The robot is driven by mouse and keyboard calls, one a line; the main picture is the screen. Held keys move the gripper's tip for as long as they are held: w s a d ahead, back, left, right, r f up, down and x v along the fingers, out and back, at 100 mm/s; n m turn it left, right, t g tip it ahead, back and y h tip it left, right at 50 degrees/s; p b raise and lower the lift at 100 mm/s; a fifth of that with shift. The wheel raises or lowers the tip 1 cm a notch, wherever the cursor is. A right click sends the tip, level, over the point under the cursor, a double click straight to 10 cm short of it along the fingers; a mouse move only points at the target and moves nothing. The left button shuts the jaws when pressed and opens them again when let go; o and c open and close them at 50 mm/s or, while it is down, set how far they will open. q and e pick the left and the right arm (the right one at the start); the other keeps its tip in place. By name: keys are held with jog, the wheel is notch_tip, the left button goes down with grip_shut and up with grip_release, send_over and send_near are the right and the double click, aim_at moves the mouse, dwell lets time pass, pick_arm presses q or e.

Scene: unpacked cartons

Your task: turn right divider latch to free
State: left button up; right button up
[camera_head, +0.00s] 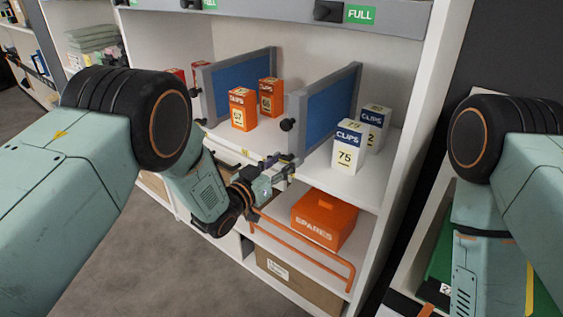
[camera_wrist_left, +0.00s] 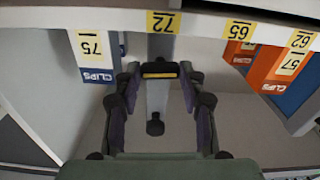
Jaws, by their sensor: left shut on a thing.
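The right divider (camera_head: 328,110) is a blue panel in a grey frame, upright on the shelf, with a black knob (camera_head: 287,124) on its front post. The same post and its knob (camera_wrist_left: 155,126) show in the left wrist view. The right divider latch (camera_wrist_left: 160,70) is a dark bar with a yellow stripe, lying crosswise over the grey post. My left gripper (camera_head: 284,170) is at the shelf's front edge below the divider, shut on the latch, with a finger on each side of it. The fingers partly hide the latch in the head view. My right gripper is out of view.
White-blue clips cartons (camera_head: 348,147) stand right of the divider; orange cartons (camera_head: 242,109) stand left of it, beside the left divider (camera_head: 236,86). Below are an orange spares box (camera_head: 324,219) and an orange rail (camera_head: 302,248). Grey floor lies open at front left.

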pick_arm(q)
jog(key=n+p, duration=0.2)
jog(key=n, duration=0.1)
jog(key=shift+r, duration=0.1)
jog(key=n+p, duration=0.2)
jog(key=n, duration=0.3)
jog(key=n+p, duration=0.1)
jog(key=n, duration=0.3)
jog(key=shift+a, duration=0.1)
jog(key=shift+f+n+p, duration=0.2)
jog(key=shift+n+p, duration=0.4)
jog(key=shift+n, duration=1.9)
jog(key=o, duration=1.1)
jog(key=shift+o, duration=0.2)
